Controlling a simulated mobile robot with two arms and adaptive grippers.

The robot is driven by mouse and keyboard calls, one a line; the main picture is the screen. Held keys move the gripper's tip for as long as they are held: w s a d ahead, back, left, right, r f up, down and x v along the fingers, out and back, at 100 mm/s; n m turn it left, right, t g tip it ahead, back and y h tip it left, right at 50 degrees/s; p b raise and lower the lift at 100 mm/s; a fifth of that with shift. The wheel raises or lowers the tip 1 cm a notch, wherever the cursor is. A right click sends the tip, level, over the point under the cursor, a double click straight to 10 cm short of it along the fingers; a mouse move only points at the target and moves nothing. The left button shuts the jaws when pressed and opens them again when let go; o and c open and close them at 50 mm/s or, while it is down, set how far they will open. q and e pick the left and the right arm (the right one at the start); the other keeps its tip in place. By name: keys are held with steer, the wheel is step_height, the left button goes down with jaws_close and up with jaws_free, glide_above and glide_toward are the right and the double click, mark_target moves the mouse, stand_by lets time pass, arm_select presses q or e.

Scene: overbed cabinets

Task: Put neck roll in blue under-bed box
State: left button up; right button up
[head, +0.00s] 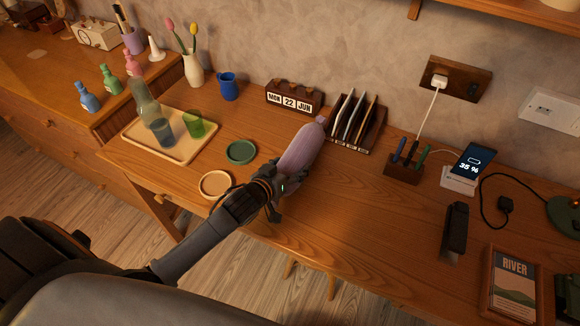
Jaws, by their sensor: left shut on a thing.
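The neck roll looks like a pale purple, elongated soft roll (300,149) with a knotted far end. My left gripper (279,183) is shut on its near end and holds it tilted over the wooden desk, its far end pointing up and right toward the letter rack. I cannot tell whether the roll touches the desk. No blue under-bed box shows in the head view. My right gripper is not clearly seen.
A letter rack (356,122) and a calendar block (294,98) stand behind the roll. A green coaster (241,152) and a tan coaster (215,184) lie to its left, near a tray (190,150) with glassware. The desk (345,215) right of the gripper is clear.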

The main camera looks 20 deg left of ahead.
arm_select(q)
steer(key=shift+f, duration=0.2)
steer(key=shift+f, duration=0.2)
steer(key=o, duration=1.3)
